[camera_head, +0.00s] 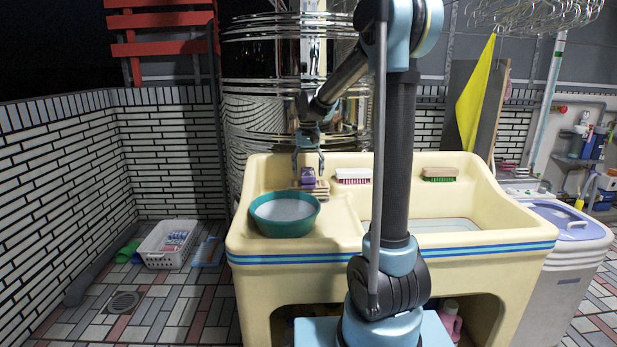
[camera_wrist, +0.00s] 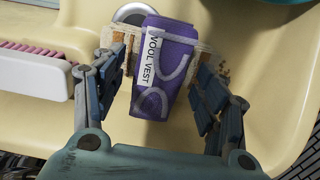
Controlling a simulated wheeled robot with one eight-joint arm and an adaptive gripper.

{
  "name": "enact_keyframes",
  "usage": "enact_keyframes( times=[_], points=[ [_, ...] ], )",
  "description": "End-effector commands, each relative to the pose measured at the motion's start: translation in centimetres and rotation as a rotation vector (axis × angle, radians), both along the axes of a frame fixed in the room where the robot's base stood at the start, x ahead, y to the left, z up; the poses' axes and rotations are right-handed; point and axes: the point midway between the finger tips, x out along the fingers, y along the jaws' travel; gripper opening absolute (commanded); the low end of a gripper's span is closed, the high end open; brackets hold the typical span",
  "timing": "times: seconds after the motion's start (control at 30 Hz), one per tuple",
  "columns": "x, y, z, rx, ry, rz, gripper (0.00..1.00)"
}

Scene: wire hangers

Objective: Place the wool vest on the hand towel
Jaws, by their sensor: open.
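The wool vest is a folded purple bundle (camera_wrist: 165,75) with a white "WOOL VEST" label. It sits on a tan slatted piece (camera_wrist: 205,47) on the sink's back ledge. It also shows in the head view (camera_head: 307,174). My gripper (camera_wrist: 160,65) is open, pointing down, with one finger on each side of the vest; I cannot tell whether they touch it. In the head view my gripper (camera_head: 308,158) is just above the vest. I cannot tell which thing is the hand towel; a yellow cloth (camera_head: 474,95) hangs at the back right.
The cream sink (camera_head: 390,268) holds a teal basin (camera_head: 285,224) close in front of the vest. A pink-bristled brush (camera_head: 353,176) and a green-bristled brush (camera_head: 438,174) lie on its ledge. A white basket (camera_head: 168,244) is on the floor at left. A shiny metal tank stands behind.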

Motion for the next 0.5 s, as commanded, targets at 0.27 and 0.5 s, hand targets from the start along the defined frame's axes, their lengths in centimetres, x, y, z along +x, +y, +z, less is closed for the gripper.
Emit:
enact_keyframes(
  times=[0.27, 0.5],
  points=[
    [0.0, -0.1, 5.3, 0.000, 0.000, -0.001, 0.66],
    [0.0, -0.1, 8.6, 0.000, 0.000, -0.001, 0.66]
  ],
)
